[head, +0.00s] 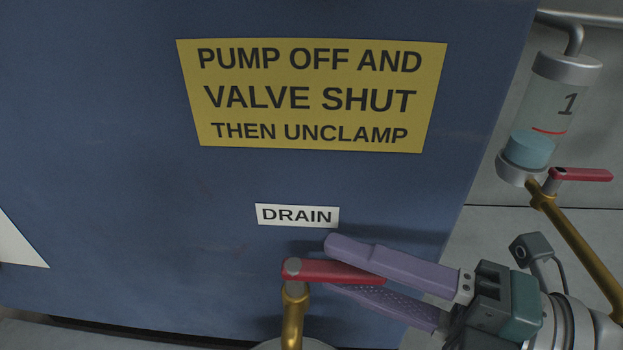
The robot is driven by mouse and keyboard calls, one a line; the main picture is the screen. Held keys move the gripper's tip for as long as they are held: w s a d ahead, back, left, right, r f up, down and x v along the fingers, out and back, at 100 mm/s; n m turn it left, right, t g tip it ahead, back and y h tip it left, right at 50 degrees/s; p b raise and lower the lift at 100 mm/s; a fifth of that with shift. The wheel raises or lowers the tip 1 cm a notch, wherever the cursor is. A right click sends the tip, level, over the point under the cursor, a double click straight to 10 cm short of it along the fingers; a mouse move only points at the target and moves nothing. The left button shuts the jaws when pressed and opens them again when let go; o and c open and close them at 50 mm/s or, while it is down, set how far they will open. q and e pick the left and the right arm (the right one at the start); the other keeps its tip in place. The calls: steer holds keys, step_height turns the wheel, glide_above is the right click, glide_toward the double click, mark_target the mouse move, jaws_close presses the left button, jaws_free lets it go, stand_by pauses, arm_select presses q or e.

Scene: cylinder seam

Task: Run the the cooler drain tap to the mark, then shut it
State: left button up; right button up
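The drain tap has a red lever (318,270) on a brass pipe (293,318), below a white label (297,215) reading DRAIN. The lever points right, across the pipe. My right gripper (330,264) comes in from the lower right. Its two purple fingers lie one above and one below the lever, and the lever fills the space between them. The gripper looks shut on it. A clear sight glass (548,104) marked 1 stands at the upper right. Its blue liquid (528,150) lies below the red mark line (547,131). My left gripper is not in view.
A blue cabinet (110,130) with a yellow warning sign (315,95) fills the left and middle. Another red lever (582,174) sits on brass piping (575,238) under the sight glass. A white panel (18,246) shows at the left edge.

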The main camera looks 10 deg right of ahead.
steer(key=shift+a, duration=0.15)
jaws_close()
stand_by(1.0)
